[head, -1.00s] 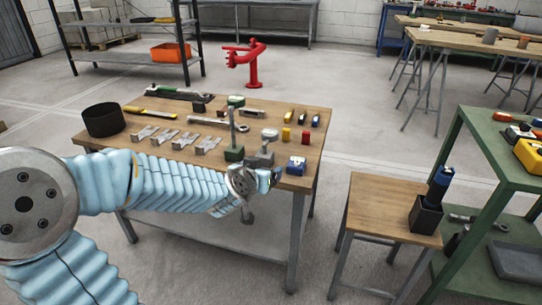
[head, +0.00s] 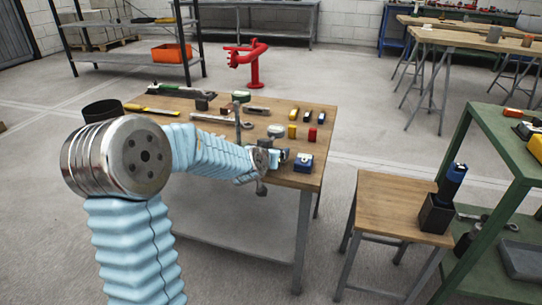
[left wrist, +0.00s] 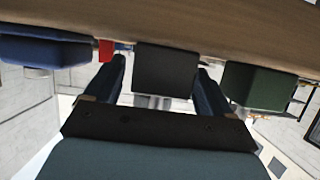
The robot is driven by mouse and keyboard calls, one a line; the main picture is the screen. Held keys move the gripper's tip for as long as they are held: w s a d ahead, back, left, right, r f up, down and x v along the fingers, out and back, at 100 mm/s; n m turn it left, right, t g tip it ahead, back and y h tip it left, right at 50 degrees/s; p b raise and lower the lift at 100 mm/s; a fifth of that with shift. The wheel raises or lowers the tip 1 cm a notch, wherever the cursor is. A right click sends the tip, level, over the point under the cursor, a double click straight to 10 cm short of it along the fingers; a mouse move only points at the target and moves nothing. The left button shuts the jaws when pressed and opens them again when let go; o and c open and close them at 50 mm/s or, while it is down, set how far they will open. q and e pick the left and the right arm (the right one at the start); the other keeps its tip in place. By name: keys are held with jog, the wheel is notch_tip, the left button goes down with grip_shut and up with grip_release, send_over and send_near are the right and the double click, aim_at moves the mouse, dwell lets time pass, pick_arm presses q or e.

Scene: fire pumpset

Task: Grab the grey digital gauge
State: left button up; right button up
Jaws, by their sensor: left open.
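The grey digital gauge (head: 276,131) stands near the front right of the wooden table, its lower part hidden behind my left gripper in the head view. In the left wrist view, which is upside down, a dark grey block (left wrist: 166,70), apparently its base, shows between the two fingers. My left gripper (head: 283,156) is open and low over the table's front edge; it also shows in the left wrist view (left wrist: 162,66). Its fingers lie on either side of the block with small gaps. I cannot tell how deep they reach. My right gripper is out of view.
A blue box (head: 304,162) stands right of the gripper and a green-based stand (left wrist: 258,86) on the other side, both close. Small yellow, red and blue blocks (head: 310,130) lie behind. A stool (head: 385,205) stands at the right.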

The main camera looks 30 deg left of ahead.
pick_arm(q)
grip_shut()
dwell(0.5)
jog(key=shift+r, duration=0.1)
